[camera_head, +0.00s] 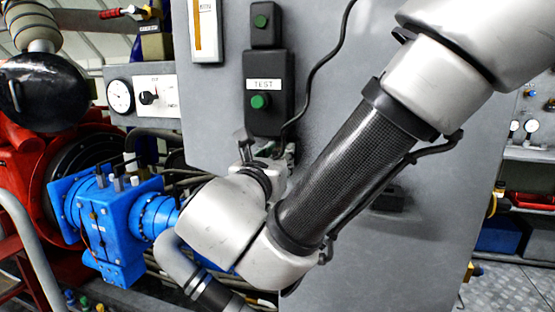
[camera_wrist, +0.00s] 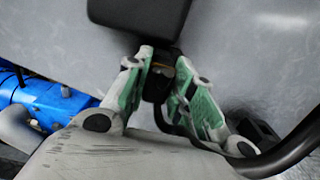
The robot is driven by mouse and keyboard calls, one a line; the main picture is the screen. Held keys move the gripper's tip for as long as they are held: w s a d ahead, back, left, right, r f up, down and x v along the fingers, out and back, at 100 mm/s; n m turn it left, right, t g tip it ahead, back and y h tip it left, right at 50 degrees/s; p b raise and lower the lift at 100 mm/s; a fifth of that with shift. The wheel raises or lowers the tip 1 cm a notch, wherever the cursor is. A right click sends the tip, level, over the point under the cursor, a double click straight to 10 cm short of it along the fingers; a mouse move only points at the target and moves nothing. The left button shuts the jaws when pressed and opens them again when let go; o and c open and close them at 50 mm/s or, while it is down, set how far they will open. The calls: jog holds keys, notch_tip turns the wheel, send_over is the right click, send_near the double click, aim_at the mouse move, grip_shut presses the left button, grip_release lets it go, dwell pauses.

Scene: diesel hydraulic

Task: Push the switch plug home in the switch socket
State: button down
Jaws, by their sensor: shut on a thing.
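The black switch box labelled TEST (camera_head: 268,112), with a green button, is on the grey panel in the head view. The bottom of a black box (camera_wrist: 140,12) shows at the top of the wrist view. My gripper (camera_wrist: 160,72) is shut on a small black plug (camera_wrist: 156,86), which is just below that box. A small brownish part shows at the plug's upper end. The socket opening is hidden, and I cannot tell how far the plug is in. In the head view my gripper (camera_head: 262,150) is at the box's lower edge, and my wrist hides the plug.
A black cable (camera_wrist: 270,160) curves from below my gripper to the right. Another stretch of cable (camera_head: 318,70) hangs beside the TEST box. Blue pump housing (camera_head: 115,215) and red machinery (camera_head: 25,150) stand left. The grey panel (camera_head: 420,220) is mostly clear on the right.

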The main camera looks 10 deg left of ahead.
jog(key=shift+w, duration=0.25)
jog(key=c, duration=1.1)
grip_release()
jog(key=shift+s, duration=0.1)
